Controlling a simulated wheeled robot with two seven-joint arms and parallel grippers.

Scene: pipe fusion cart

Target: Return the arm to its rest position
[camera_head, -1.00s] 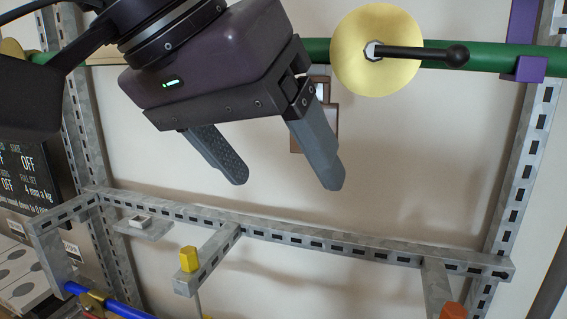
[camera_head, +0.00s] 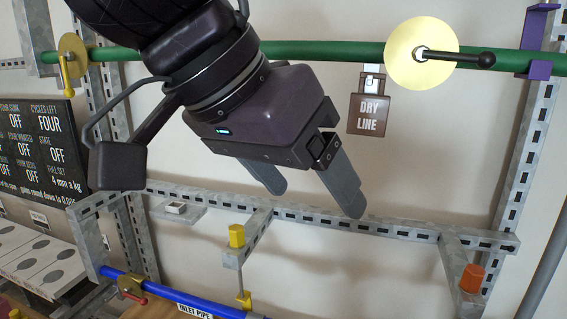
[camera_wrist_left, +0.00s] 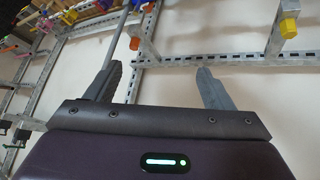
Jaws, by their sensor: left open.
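My left gripper (camera_head: 315,192) hangs in the upper middle of the head view, in front of the pale wall. Its two grey fingers point down and to the right, spread apart with nothing between them. In the left wrist view the same gripper (camera_wrist_left: 158,88) shows both fingers apart and empty, with the metal rail beyond them. The fingers overlap the slotted rail (camera_head: 400,232) in the head view; I cannot tell how far in front of it they are. My right gripper is in neither view.
A green pipe (camera_head: 340,51) crosses the top with a yellow disc (camera_head: 405,68) and black handle. A "DRY LINE" tag (camera_head: 369,115) hangs below it. Yellow (camera_head: 236,236) and orange (camera_head: 472,278) caps sit on brackets.

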